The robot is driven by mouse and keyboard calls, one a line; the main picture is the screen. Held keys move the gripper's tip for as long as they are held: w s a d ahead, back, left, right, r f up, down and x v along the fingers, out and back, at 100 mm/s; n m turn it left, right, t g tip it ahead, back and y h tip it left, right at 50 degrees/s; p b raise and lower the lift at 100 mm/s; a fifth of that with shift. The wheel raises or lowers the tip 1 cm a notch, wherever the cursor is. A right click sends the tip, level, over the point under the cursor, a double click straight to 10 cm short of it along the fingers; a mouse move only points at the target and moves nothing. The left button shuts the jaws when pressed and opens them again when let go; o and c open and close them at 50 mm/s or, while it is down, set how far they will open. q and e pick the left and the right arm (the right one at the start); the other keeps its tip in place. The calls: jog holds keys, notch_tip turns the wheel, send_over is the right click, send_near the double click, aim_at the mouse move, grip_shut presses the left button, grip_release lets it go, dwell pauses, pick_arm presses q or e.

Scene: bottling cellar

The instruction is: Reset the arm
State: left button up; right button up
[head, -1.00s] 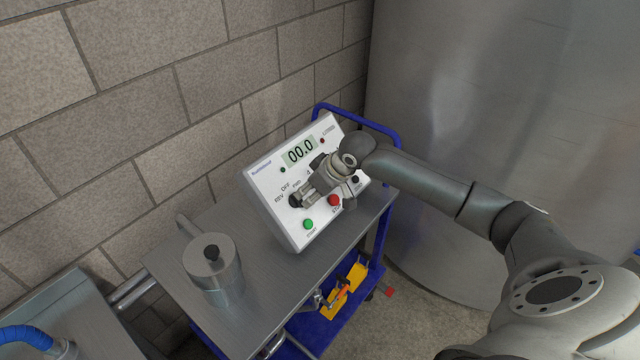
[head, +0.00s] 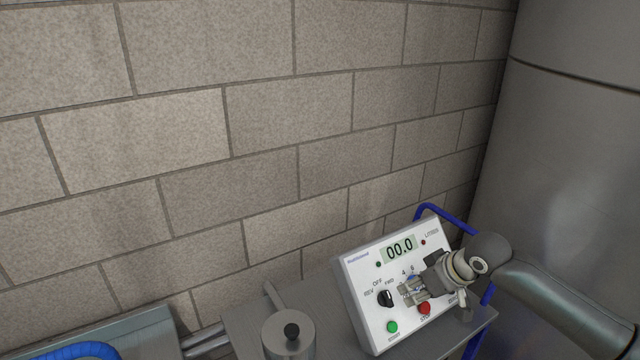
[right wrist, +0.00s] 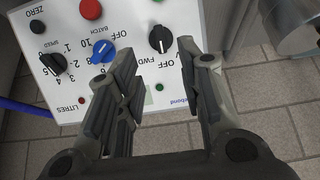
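My right gripper (head: 408,289) is in front of the white control panel (head: 362,268), just right of the black REV/OFF/FWD knob (head: 386,298). In the right wrist view my right gripper (right wrist: 156,50) is open and empty, its fingers well apart. The black knob (right wrist: 160,39) shows in the gap beyond the fingertips. The fingers look clear of the panel, though the exact distance is hard to tell. The blue batch knob (right wrist: 102,51) is partly behind the left finger. The display (head: 399,249) reads 00.0. My left gripper is not in view.
The panel stands on a metal-topped cart (head: 240,322) with a blue handle (head: 445,216). A metal canister (head: 288,340) with a black knob stands left of it. A block wall (head: 260,130) is close behind. A large steel tank (head: 560,150) is at right.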

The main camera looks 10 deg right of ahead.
jog(key=s+a+f+n+g, duration=0.1)
jog(key=s+a+f+n, duration=0.1)
jog(key=s+a+f, duration=1.05)
jog(key=s+f+m+g+h, duration=0.15)
jog(key=s+m, duration=0.25)
jog(key=s, duration=1.3)
notch_tip(320, 180, down, 29)
jog(key=s+g+b, duration=0.1)
jog(key=s+b, duration=0.1)
jog(key=s+d+f+g+b, duration=0.1)
jog(key=s+d+f+b, duration=0.1)
jog(key=s+f, duration=1.4)
jog(key=shift+s+d+f+n, duration=0.15)
jog(key=shift+d+n, duration=0.15)
jog(key=shift+d, duration=0.4)
